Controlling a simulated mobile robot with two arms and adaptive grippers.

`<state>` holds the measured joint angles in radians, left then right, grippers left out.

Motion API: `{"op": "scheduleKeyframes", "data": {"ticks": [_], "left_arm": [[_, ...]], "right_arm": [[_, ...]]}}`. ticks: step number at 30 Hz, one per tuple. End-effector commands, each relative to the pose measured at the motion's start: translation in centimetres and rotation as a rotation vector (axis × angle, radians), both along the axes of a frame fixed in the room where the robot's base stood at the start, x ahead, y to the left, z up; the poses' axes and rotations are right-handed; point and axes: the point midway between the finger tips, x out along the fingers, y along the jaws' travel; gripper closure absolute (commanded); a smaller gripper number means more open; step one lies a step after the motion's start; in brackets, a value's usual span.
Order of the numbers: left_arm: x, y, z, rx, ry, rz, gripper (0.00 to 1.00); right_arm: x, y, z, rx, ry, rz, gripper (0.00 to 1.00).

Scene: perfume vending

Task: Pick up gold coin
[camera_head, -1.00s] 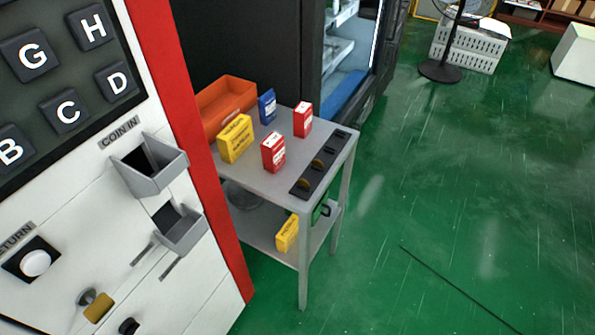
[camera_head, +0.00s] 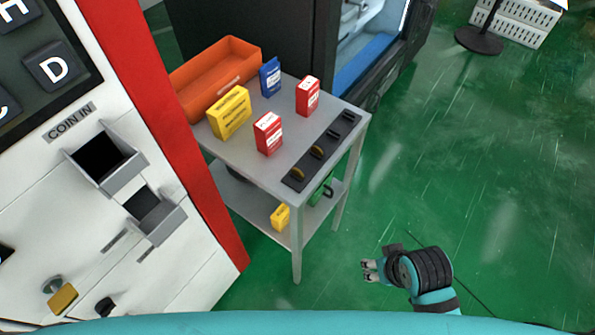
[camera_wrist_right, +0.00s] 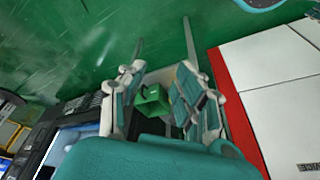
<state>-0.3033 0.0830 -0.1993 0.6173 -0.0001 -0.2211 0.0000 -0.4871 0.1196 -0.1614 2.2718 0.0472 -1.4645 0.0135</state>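Gold coins stand in slots of a black coin holder (camera_head: 331,144) at the right edge of a grey table. One gold coin (camera_head: 297,174) is in the nearest slot and another gold coin (camera_head: 316,152) is in the slot behind it. The two farther slots look dark, and I cannot tell what they hold. My right gripper (camera_head: 369,270) is to the right of the table and apart from it, nearer to me than the holder. In the right wrist view its fingers (camera_wrist_right: 160,72) are spread with nothing held between them. My left gripper is out of view.
The grey table (camera_head: 228,148) also bears an orange bin (camera_head: 215,75), a yellow box (camera_head: 230,112), a blue box (camera_head: 270,77) and two red boxes (camera_head: 268,133). A vending machine with a coin-in slot (camera_head: 105,160) stands at left. Green floor is open at right.

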Motion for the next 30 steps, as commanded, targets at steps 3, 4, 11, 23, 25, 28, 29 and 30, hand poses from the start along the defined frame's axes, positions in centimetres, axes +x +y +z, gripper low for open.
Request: {"op": "scheduleKeyframes", "data": {"ticks": [3,4,11,23,25,28,29,30], "left_arm": [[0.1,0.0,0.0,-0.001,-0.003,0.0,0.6],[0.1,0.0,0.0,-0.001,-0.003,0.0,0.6],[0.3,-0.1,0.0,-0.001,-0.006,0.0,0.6],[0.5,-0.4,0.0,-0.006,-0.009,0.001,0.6],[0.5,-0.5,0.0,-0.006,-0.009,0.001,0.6],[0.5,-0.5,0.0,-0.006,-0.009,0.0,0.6],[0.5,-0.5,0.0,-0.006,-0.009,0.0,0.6],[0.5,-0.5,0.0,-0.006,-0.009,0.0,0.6]], "right_arm": [[2.1,3.1,4.1,0.079,-0.039,0.057,0.67],[2.5,3.8,4.7,0.095,-0.041,0.071,0.67],[5.8,9.3,7.9,0.207,-0.055,0.203,0.67],[11.9,19.7,15.9,0.261,0.002,0.592,0.67],[12.7,20.8,17.7,0.221,0.035,0.667,0.67],[14.0,21.3,20.3,0.134,0.088,0.744,0.67],[14.4,21.2,21.1,0.104,0.105,0.76,0.67],[14.9,21.0,22.2,0.064,0.127,0.773,0.67]]}}
